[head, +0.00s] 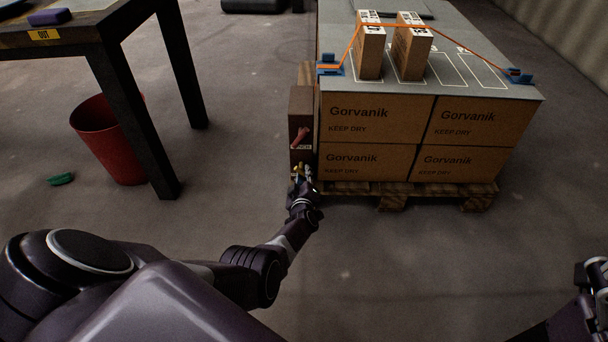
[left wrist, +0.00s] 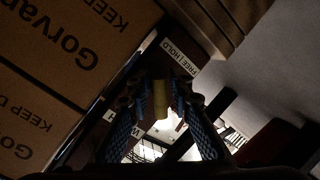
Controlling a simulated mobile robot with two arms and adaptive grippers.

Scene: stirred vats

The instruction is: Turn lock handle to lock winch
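The brown winch post (head: 302,105) stands at the left side of the loaded pallet, with a red handle (head: 300,137) on its front. A small yellow lock handle (head: 298,169) sits low on the post. My left gripper (head: 303,174) is at this yellow handle. In the left wrist view the yellow handle (left wrist: 161,98) lies between the fingertips, which look closed on it. A FREE/HOLD label (left wrist: 180,62) is just beyond it. My right gripper (head: 594,272) is partly in view at the right edge; its finger state is unclear.
Cartons (head: 370,115) marked Gorvanik sit on a wooden pallet (head: 400,192). Two small boxes stand on the grey top sheet (head: 480,75) under an orange strap (head: 460,42). A red bin (head: 105,140) and a dark table (head: 95,28) are at left. Floor around is mostly clear.

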